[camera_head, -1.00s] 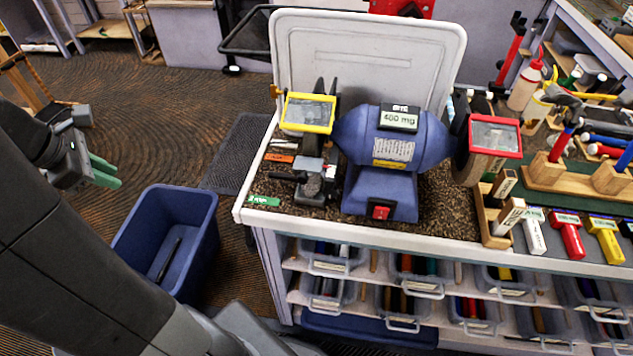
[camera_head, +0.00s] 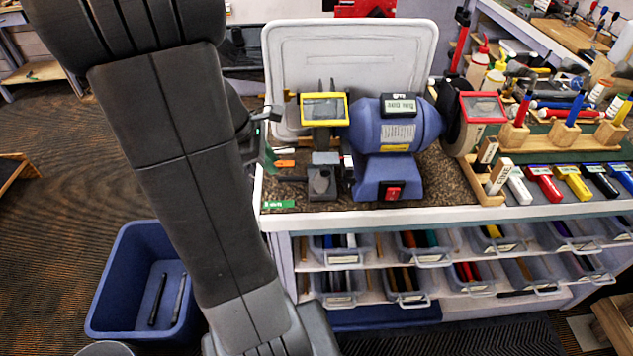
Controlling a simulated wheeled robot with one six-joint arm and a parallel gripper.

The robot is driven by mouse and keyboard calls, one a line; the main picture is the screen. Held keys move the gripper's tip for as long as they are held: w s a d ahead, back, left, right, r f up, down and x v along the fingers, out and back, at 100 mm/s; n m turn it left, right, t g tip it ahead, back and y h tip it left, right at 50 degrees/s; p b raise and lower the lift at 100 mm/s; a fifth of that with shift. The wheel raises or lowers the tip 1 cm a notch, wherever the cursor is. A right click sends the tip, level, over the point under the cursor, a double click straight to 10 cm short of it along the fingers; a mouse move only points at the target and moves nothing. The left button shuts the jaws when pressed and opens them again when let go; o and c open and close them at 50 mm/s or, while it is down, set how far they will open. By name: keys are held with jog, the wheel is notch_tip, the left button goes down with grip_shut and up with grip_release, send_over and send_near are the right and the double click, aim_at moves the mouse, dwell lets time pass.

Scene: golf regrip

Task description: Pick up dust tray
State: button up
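A large white tray (camera_head: 350,60) stands upright behind the blue bench grinder (camera_head: 395,130). It is the only large tray in view, and I take it for the dust tray. The grinder and its yellow-framed shield hide its lower middle. My gripper (camera_head: 269,158) is at the tray's lower left edge, above the left end of the bench. Its green fingertips show, but my arm hides most of the gripper. I cannot tell whether it touches the tray or how far apart the fingers are.
The bench top (camera_head: 440,180) carries the grinder, small tools and a green tag (camera_head: 279,204) at its left edge. A wooden rack (camera_head: 487,180) and colored grips stand to the right. A blue bin (camera_head: 120,295) holding dark rods is on the floor at left.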

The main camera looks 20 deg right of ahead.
aim_at(288, 177)
jog(key=shift+d+f, duration=0.75)
jog(key=shift+f, duration=0.1)
jog(key=shift+x, duration=2.65)
jog(key=shift+s, duration=0.1)
grip_shut()
